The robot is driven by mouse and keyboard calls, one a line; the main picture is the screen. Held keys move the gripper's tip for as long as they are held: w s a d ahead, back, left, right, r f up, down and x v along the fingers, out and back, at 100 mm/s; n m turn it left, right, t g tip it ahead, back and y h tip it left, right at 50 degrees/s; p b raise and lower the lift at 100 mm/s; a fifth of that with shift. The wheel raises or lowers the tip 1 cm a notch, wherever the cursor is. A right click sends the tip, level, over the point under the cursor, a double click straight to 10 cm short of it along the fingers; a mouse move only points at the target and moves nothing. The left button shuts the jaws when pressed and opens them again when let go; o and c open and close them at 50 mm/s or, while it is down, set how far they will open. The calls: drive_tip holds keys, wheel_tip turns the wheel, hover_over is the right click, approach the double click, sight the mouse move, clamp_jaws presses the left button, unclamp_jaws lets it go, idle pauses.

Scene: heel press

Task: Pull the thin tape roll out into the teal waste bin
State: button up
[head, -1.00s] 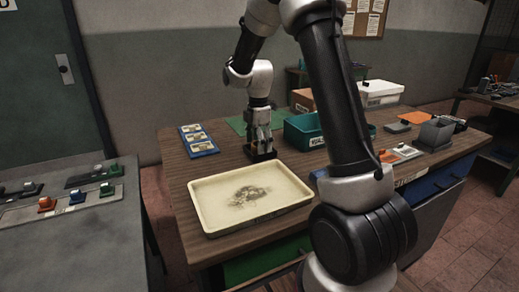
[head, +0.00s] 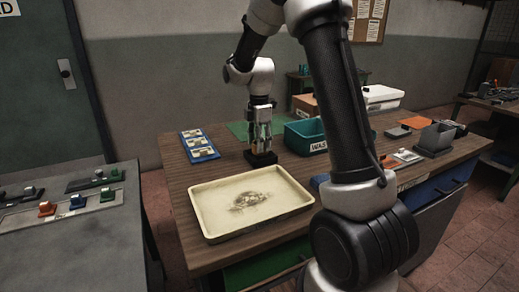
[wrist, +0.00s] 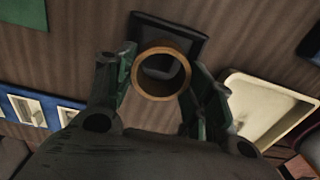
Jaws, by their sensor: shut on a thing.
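The thin tape roll (wrist: 136,75) shows in the wrist view as a brown ring seen end-on, between my gripper's fingers. My gripper (head: 262,147) is shut on it, pointing down just above a black square holder (head: 261,159). The holder also shows behind the ring in the wrist view (wrist: 192,42). I cannot tell whether the roll's lower end is still inside the holder. The fingers mostly hide the roll in the head view. The teal waste bin (head: 291,141) stands close by on the right, its label partly hidden by my arm.
A cream tray (head: 210,222) lies in front of the holder. A blue board (head: 204,153) with pale pieces lies to the left, a green mat (head: 238,130) behind. A grey box (head: 437,137) and small parts stand on the right.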

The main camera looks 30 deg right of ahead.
wheel_tip(320, 180, up, 10)
drive_tip(key=shift+r, duration=0.2)
idle(0.3)
drive_tip(key=shift+f, duration=0.1)
